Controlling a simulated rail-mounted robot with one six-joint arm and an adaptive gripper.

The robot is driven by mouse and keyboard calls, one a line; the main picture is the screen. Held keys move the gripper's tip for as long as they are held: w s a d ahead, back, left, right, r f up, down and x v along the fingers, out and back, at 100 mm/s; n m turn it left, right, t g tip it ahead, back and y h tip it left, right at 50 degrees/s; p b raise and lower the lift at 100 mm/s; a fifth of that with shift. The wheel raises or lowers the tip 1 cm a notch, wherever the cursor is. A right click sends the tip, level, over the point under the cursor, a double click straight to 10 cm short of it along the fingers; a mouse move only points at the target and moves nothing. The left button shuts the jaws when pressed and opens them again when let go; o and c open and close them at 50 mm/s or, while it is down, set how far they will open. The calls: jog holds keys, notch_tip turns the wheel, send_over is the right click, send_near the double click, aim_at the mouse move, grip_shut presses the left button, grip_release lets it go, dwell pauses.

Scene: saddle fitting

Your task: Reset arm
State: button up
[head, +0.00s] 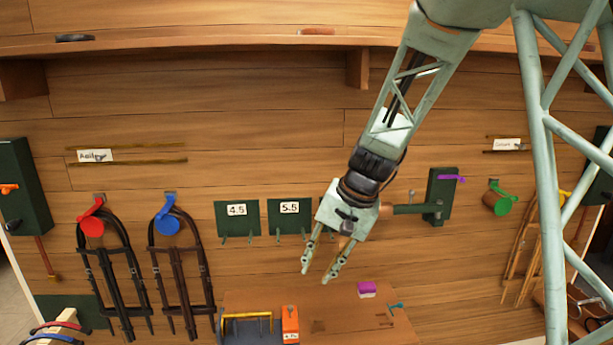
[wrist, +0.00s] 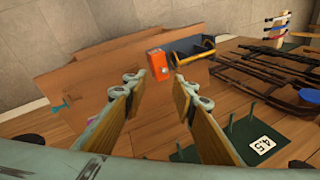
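My gripper (head: 328,262) hangs from my arm in the upper middle of the head view, in front of the wooden wall. Its two fingers point down and stand apart with nothing between them. The wrist view also shows my gripper (wrist: 157,90) with its fingers spread. Beyond the fingertips an orange block (wrist: 159,64) sits on the wooden bench. In the head view the same orange block (head: 290,322) has a white label too small to read surely. My gripper is above the bench and apart from everything on it.
Green plates marked 4.5 (head: 236,220) and 5.5 (head: 289,216), and black harnesses (head: 115,270), hang on the wall. A green bracket (head: 436,200) is right of my gripper.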

jog(key=s+d+r+n+t+h, duration=0.1)
jog(key=s+d+r, duration=0.4)
jog(key=s+r, duration=0.4)
jog(key=s+d+r+n+h, duration=0.1)
jog(key=s+d+r, duration=0.4)
jog(key=s, duration=0.7)
jog(key=s+d+r+h, duration=0.1)
jog(key=s+d, duration=0.3)
jog(key=s, duration=0.6)
jog(key=s+d+r+n+t, duration=0.1)
jog(key=s+d, duration=0.3)
jog(key=s, duration=0.6)
jog(key=shift+r+h, duration=0.4)
jog(key=shift+r, duration=0.5)
